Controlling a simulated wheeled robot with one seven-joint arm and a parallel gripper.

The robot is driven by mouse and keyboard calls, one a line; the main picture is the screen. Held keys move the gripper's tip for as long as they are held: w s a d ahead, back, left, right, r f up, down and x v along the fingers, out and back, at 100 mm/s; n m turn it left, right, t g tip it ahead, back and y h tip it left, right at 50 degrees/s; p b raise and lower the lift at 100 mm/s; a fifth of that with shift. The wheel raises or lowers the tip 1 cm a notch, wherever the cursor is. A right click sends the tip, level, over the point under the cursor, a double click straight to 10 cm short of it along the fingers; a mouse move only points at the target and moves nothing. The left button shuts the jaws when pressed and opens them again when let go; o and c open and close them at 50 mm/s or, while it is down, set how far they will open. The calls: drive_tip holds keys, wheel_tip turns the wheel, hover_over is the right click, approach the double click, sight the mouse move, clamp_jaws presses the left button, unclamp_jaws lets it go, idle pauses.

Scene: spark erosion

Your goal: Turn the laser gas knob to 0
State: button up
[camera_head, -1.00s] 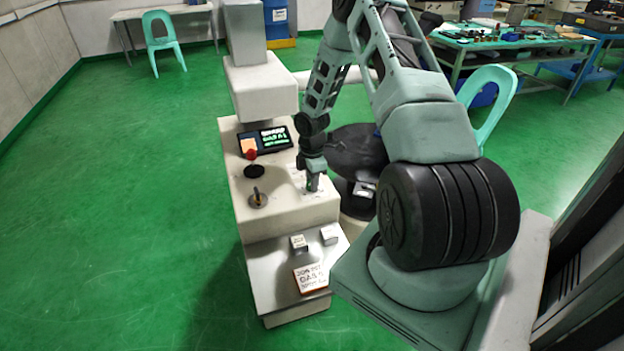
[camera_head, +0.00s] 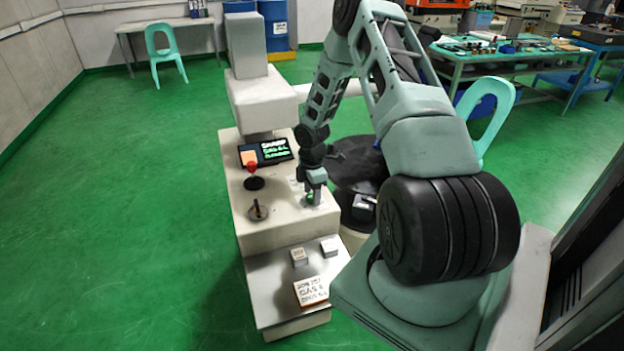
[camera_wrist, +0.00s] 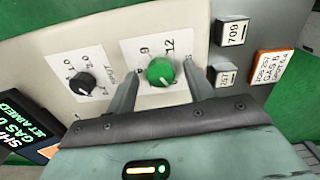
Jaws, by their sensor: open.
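A green knob (camera_wrist: 160,72) sits on a white dial plate with 6, 9 and 12 legible in the wrist view. A black knob (camera_wrist: 82,83) on its own white plate is to its left, with "SPOT" printed near it. No words naming laser gas are legible on either plate. My gripper (camera_wrist: 163,88) is open, its fingers on either side of the green knob's near edge. I cannot tell whether they touch it. In the head view my gripper (camera_head: 315,197) points down at the right of the console top, with a bit of green at its tip.
A black round object (camera_head: 350,165) stands beyond my gripper. Green floor is clear at left.

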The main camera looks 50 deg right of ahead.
wheel_tip(320, 180, up, 17)
drive_tip(key=b, duration=0.1)
idle(0.3)
idle(0.5)
